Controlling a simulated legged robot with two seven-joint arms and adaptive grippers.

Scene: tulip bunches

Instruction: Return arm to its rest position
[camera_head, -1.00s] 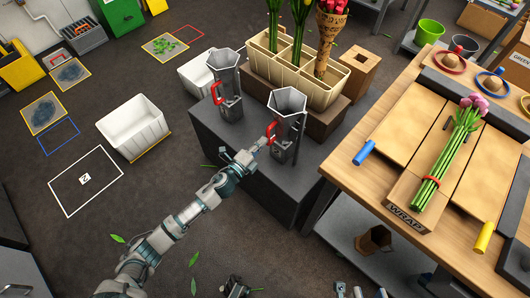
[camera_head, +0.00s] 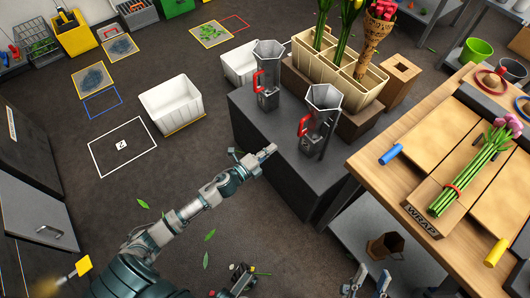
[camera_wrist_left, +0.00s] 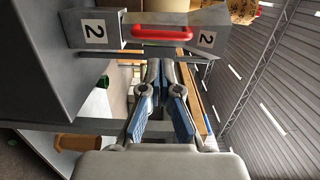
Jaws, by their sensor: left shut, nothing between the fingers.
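My left gripper (camera_head: 268,151) is shut and empty. It is in the air in front of the dark grey stand (camera_head: 245,115), left of and below the nearer grey pitcher. That nearer pitcher (camera_head: 323,108) has a red handle and stands upright on the stand. In the left wrist view, the gripper's blue-padded fingers (camera_wrist_left: 163,108) are below a grey pitcher (camera_wrist_left: 97,30) marked 2, apart from its red handle. A second grey pitcher (camera_head: 269,67) with a red handle stands behind. My right gripper (camera_head: 369,282) shows at the bottom edge, its two fingers apart and nothing between them.
The wooden table (camera_head: 395,185) at right holds pink tulips (camera_head: 475,165) on a wrap board. A cream divided holder (camera_head: 352,88) with flowers stands behind the pitchers. A white bin (camera_head: 170,104) sits on the floor. The floor left of the stand is mostly clear.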

